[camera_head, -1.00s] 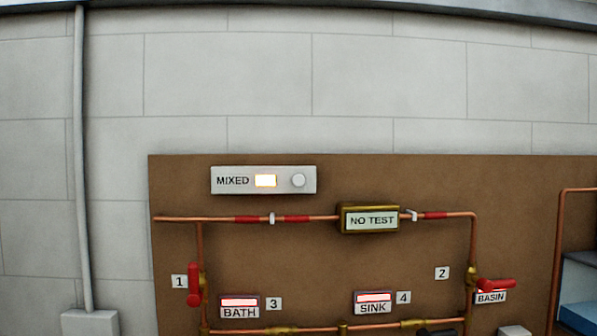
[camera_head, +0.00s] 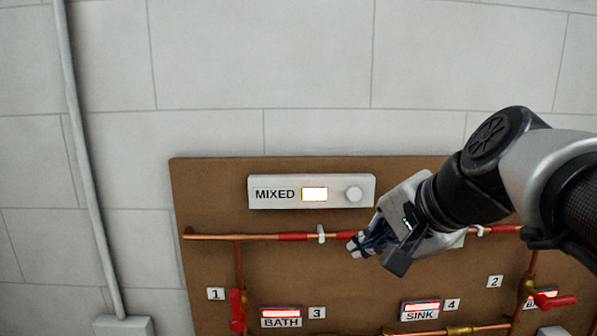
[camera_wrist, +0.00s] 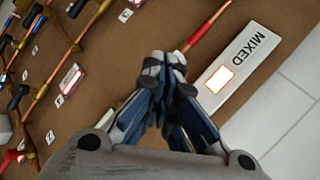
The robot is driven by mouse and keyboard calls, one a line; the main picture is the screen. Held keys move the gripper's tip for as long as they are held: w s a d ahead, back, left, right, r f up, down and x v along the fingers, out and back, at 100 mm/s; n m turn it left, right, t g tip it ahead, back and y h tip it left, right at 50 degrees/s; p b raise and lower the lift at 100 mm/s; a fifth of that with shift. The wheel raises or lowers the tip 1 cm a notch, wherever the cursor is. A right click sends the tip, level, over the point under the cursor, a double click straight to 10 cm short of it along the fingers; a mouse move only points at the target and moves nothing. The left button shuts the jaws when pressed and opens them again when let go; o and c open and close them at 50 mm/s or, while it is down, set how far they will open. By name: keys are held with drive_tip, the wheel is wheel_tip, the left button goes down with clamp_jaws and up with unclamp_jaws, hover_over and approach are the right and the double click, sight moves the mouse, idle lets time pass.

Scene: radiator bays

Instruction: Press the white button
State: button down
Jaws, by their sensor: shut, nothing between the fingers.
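The white button (camera_head: 353,194) is a round knob on the right end of a pale panel (camera_head: 258,203) marked MIXED. A lit window (camera_head: 314,194) sits to its left on the same panel. My gripper (camera_head: 355,246) is shut and empty, in front of the copper pipe just below the button in the head view, apart from the button in the picture. In the wrist view the shut fingertips (camera_wrist: 165,60) point at the board, with the MIXED panel (camera_wrist: 257,47) to their right. The button is hidden behind my gripper in the wrist view.
A brown board (camera_head: 215,180) carries a copper pipe (camera_head: 262,237) with red bands under the panel. Red valve levers (camera_head: 237,310) and BATH (camera_head: 281,317) and SINK (camera_head: 420,310) labels lie lower. Bare block wall (camera_head: 250,60) is above.

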sight(356, 200)
drive_tip(key=shift+w+d+r+m, duration=0.1)
drive_tip(key=shift+w+r+m, duration=0.1)
drive_tip(key=shift+w+r, duration=0.3)
drive_tip(key=shift+w+d+r+m, duration=0.1)
drive_tip(key=shift+w+r+m, duration=0.15)
drive_tip(key=shift+r, duration=0.3)
drive_tip(key=shift+s, duration=0.1)
drive_tip(key=shift+w+p, duration=1.7)
drive_tip(key=shift+w, duration=2.8)
drive_tip(key=shift+w, duration=0.45)
